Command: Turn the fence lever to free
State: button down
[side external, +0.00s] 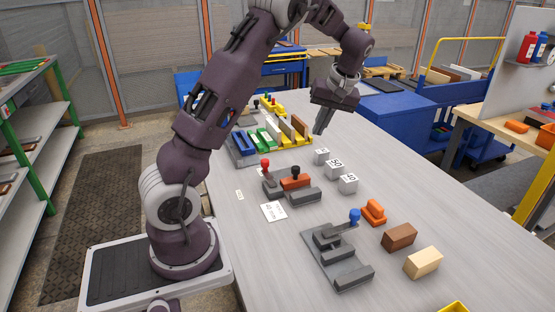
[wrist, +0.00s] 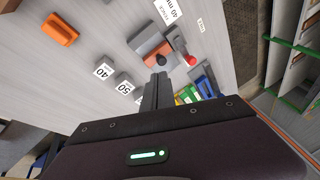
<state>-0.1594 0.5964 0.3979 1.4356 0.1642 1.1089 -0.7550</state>
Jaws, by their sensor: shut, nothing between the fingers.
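My gripper (side external: 321,130) is shut and empty, held above the far part of the table. Its closed fingers (wrist: 154,92) point toward a grey fixture in the wrist view. That fixture (side external: 272,186) has a red-knobbed lever (side external: 265,163), an orange block with a black knob (side external: 296,180) and a grey bar (side external: 306,196). In the wrist view the red knob (wrist: 191,60) and black knob (wrist: 162,60) lie just beyond the fingers, apart from them. A second grey fixture (side external: 330,240) nearer the front carries a blue knob (side external: 354,215).
Numbered white cubes (side external: 348,184) stand right of the first fixture. A rack of coloured boards (side external: 272,141) is behind it. An orange piece (side external: 373,212), a brown block (side external: 399,237) and a pale block (side external: 422,262) lie at the right. A printed card (side external: 273,211) lies flat in front.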

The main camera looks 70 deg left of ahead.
jog(key=w+a+f+n+g+y, duration=0.1)
jog(key=a+f+n+g+y, duration=0.1)
jog(key=a+f, duration=0.7)
jog(key=shift+f+n+g, duration=0.35)
jog(key=shift+n+g, duration=0.05)
jog(key=shift+w, duration=0.1)
jog(key=x, duration=1)
jog(key=shift+s+a+f, duration=0.1)
jog(key=shift+s+a, duration=0.05)
jog(key=shift+s, duration=0.05)
jog(key=shift+s+a, duration=0.15)
jog(key=shift+s, duration=0.45)
jog(key=shift+s+a, duration=0.15)
jog(key=shift+s, duration=0.45)
jog(key=shift+s+a, duration=0.1)
jog(key=shift+s, duration=0.4)
jog(key=shift+a, duration=0.1)
